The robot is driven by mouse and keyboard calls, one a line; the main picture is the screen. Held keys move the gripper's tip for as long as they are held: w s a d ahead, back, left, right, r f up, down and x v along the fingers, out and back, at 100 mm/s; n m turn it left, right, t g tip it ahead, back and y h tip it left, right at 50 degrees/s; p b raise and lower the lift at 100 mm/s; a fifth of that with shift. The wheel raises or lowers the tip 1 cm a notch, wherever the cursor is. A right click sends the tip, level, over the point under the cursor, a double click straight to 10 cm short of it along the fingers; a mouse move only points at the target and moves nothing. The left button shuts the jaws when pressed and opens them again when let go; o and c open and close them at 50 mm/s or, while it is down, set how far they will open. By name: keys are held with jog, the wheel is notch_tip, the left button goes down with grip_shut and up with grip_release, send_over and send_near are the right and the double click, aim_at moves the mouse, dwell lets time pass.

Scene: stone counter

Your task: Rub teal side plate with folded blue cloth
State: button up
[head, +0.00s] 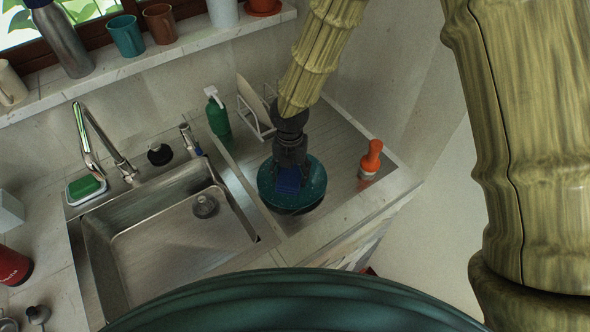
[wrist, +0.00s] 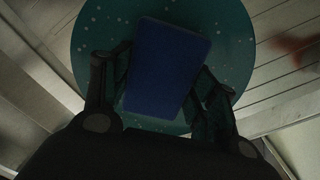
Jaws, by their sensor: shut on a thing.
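The teal side plate (head: 312,190) lies on the ribbed drainboard right of the sink, and its speckled face fills the upper middle of the wrist view (wrist: 232,50). The folded blue cloth (head: 289,181) is a small block over the plate; it also shows in the wrist view (wrist: 165,68). My gripper (head: 290,165) points down above the plate and is shut on the cloth, with a finger on each side of it in the wrist view. The cloth's underside is hidden, so I cannot tell if it touches the plate.
The steel sink (head: 165,245) is to the left. A green sponge (head: 84,187) sits in a tray by the tap (head: 100,150).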

jog(key=shift+s+r+p, duration=0.1)
jog(key=shift+s+p, duration=0.2)
jog(key=shift+s, duration=0.3)
jog(key=shift+s+d, duration=0.25)
jog(key=shift+d, duration=0.1)
jog(key=shift+w+d+p, duration=0.2)
jog(key=shift+d+p, duration=0.2)
jog(key=shift+p, duration=0.15)
jog(key=shift+w+d, duration=0.1)
jog(key=shift+w, duration=0.15)
jog(key=shift+w+p, duration=0.35)
jog(key=shift+p, duration=0.05)
